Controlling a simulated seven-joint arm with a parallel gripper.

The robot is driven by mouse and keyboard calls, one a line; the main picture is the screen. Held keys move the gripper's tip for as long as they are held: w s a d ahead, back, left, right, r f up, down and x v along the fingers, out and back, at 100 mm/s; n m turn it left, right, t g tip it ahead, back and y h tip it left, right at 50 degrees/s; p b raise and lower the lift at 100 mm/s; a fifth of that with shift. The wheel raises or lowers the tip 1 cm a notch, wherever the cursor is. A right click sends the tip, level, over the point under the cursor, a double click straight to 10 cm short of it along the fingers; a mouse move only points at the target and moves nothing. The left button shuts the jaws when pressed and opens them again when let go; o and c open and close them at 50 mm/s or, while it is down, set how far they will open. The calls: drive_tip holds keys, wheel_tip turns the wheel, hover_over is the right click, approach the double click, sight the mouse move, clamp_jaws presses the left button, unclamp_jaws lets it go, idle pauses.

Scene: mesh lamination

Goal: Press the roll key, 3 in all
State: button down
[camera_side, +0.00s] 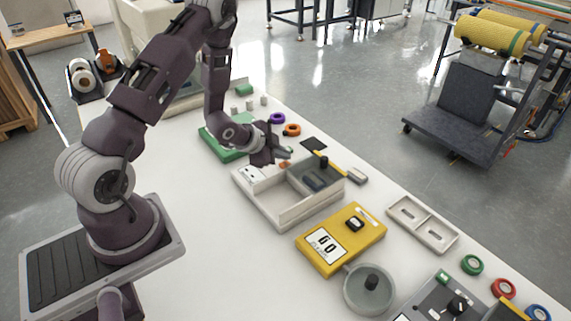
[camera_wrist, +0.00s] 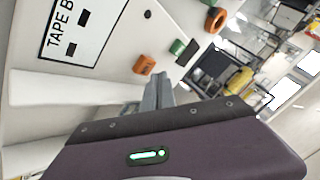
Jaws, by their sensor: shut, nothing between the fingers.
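My gripper (camera_side: 283,154) is shut and empty, above the far left part of a pale open box (camera_side: 262,200). Its closed fingers also show in the wrist view (camera_wrist: 158,92). No key marked "roll" can be read in either view. A grey control panel (camera_side: 425,302) with a green button (camera_side: 442,277) and a black knob (camera_side: 457,306) is cut off at the bottom of the side view. A yellow unit (camera_side: 318,265) marked "60" carries a black control (camera_side: 354,223). My gripper is well apart from both.
A label reading "TAPE B" (camera_wrist: 75,30) and an orange block (camera_wrist: 144,65) lie near my fingers in the wrist view. A round grey dish (camera_side: 370,296) stands beside the yellow unit. A two-part tray (camera_side: 422,225) and coloured rings (camera_side: 472,265) line the right edge. The table's left middle is clear.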

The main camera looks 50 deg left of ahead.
drive_tip(key=shift+f, duration=0.1)
drive_tip(key=shift+f, duration=0.3)
drive_tip(key=shift+f, duration=0.5)
idle(0.8)
drive_tip(key=shift+r, duration=0.9)
drive_tip(key=shift+r, duration=2.5)
idle(0.5)
